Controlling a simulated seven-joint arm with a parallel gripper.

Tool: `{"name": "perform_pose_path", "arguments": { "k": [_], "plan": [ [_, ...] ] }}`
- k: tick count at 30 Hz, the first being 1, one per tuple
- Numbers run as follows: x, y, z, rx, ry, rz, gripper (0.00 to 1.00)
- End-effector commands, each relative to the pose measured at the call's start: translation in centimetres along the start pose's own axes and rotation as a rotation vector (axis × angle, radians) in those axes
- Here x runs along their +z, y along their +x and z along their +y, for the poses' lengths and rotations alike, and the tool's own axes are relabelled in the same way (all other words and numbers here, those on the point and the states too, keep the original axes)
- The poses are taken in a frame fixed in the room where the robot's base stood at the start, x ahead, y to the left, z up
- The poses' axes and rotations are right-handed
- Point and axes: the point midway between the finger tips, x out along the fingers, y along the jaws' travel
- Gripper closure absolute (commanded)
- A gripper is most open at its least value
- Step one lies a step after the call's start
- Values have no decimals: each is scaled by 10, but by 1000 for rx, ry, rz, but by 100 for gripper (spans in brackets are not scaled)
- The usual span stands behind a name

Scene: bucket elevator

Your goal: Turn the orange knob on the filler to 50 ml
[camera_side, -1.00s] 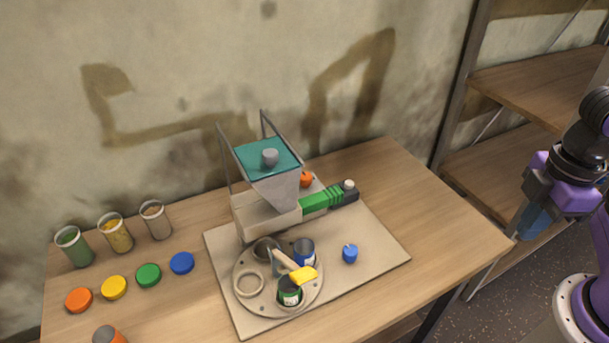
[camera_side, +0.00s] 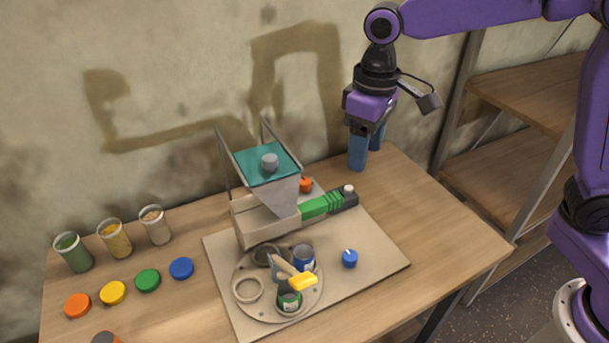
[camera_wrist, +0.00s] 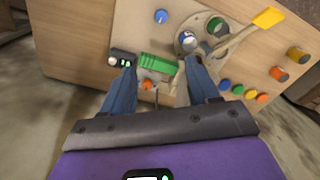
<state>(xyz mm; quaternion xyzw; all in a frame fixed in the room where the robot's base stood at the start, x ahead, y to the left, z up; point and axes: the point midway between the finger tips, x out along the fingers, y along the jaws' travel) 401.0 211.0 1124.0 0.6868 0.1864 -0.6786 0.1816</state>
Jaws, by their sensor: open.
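The filler (camera_side: 265,217) stands on a pale board, with a teal-topped hopper and a green ribbed part ending in a black block. The orange knob (camera_side: 306,185) is on its back side, partly hidden by the hopper in the side view. In the wrist view the orange knob (camera_wrist: 147,84) shows between my fingers, beside the green part. Its scale marks are too small to read. My gripper (camera_side: 367,160) is open and empty, blue fingers pointing down, above the back of the table, right of the knob and apart from it. It also shows in the wrist view (camera_wrist: 158,85).
A round turntable (camera_side: 245,306) with cans and a yellow-tipped lever is in front of the filler. A blue knob (camera_side: 350,258) is on the board (camera_side: 385,262). Jars and coloured lids stand at left. The wall is close behind; the table's right side is clear.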

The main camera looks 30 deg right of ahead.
Motion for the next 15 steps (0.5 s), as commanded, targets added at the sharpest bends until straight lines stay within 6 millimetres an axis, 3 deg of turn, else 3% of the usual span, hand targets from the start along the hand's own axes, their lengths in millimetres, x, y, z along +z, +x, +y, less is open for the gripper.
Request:
{"name": "perform_pose_path", "arguments": {
  "k": [1, 6, 15],
  "plan": [
    [-18, 1, 2, 1, 36, -2, 40],
    [-70, 3, 14, 3, 164, -5, 40],
    [-141, 16, 46, 6, 383, -10, 40]
  ]
}}
